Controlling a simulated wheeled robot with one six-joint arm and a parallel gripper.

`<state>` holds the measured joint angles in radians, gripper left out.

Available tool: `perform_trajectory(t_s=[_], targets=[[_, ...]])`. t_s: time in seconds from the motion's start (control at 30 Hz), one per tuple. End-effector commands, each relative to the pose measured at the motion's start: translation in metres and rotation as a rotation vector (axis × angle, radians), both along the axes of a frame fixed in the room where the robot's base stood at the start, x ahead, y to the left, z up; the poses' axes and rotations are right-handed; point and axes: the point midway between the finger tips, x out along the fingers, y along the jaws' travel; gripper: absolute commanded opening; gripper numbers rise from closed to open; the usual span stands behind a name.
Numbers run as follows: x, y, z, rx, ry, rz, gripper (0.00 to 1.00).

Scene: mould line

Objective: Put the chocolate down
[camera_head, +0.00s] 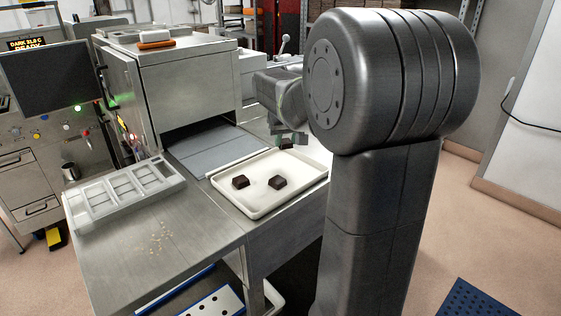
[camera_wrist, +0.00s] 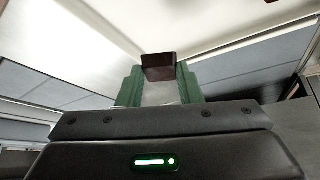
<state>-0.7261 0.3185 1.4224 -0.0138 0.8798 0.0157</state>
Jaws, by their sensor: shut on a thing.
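My gripper (camera_head: 287,138) is over the back right end of the white tray (camera_head: 268,207). It is shut on a dark brown chocolate (camera_head: 286,145), of which only a small part shows in the head view. In the wrist view the held chocolate (camera_wrist: 158,66) sits at the tips of the green fingers (camera_wrist: 160,84), with the pale tray behind it. I cannot tell whether it touches the tray. Two other chocolates, a left one (camera_head: 240,182) and a right one (camera_head: 277,183), lie apart on the tray.
A grey belt (camera_head: 217,148) runs out of a steel machine (camera_head: 190,85) beside the tray. A pale mould (camera_head: 125,193) lies at the left of the steel table (camera_head: 165,262), with crumbs in front of it. The tray's front left area is bare.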

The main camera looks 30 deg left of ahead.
Motion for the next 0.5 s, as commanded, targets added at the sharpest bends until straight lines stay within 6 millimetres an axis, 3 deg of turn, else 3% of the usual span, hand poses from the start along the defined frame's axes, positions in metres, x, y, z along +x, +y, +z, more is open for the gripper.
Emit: perform_trajectory(t_s=[0.5], targets=[[0.0,0.0,-0.061,0.0,0.0,-0.001,0.11]])
